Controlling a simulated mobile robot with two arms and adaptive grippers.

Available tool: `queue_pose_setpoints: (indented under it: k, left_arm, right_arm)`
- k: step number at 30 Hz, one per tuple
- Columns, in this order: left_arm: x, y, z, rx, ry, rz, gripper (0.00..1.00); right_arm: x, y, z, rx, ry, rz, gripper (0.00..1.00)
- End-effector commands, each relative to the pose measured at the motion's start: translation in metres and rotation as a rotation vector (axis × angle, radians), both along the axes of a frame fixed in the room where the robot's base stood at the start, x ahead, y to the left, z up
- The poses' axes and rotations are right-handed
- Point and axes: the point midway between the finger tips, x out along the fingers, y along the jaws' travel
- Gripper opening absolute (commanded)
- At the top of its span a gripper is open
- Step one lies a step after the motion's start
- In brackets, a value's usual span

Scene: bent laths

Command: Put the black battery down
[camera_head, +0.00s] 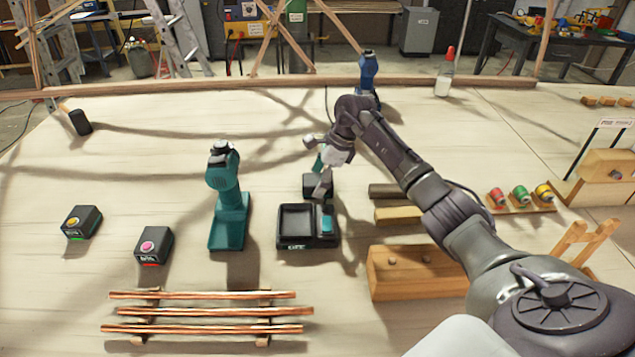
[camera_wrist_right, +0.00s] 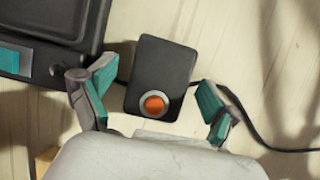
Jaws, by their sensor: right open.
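A black box with a round orange button (camera_wrist_right: 152,72) lies on the table between my right gripper's fingers in the wrist view. In the head view it appears as a dark block (camera_head: 317,184) behind the charger, partly hidden by the fingers. I cannot tell whether it is the black battery. My right gripper (camera_head: 322,176) is open, its teal-padded fingers on either side of the box with gaps, holding nothing. The black charger tray (camera_head: 296,240) with a teal part stands just in front. My left gripper is not in view.
A teal drill (camera_head: 228,200) stands left of the charger. Black boxes with a yellow button (camera_head: 81,222) and a pink button (camera_head: 153,246) are further left. Copper rods (camera_head: 205,311) lie in front on wooden rests. A wooden block (camera_head: 415,270) is at right.

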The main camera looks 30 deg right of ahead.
Motion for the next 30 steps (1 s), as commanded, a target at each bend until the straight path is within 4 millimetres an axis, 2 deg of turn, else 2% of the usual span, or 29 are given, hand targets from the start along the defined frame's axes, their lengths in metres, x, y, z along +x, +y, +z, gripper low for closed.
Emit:
queue_pose_setpoints:
  k: [9, 24, 25, 30]
  left_arm:
    - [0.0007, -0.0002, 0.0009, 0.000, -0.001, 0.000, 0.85]
    - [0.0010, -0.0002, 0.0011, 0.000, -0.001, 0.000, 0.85]
    - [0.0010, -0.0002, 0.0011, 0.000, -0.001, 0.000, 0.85]
    - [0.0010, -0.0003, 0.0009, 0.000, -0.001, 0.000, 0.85]
  right_arm:
    - [0.0010, 0.0015, -0.0055, -0.001, 0.000, 0.000, 0.88]
    - [0.0016, 0.0014, -0.0039, -0.001, -0.003, 0.000, 0.05]
    - [0.0016, 0.0014, -0.0039, -0.001, -0.003, 0.000, 0.01]
    - [0.0016, 0.0014, -0.0036, -0.001, -0.003, 0.000, 0.01]
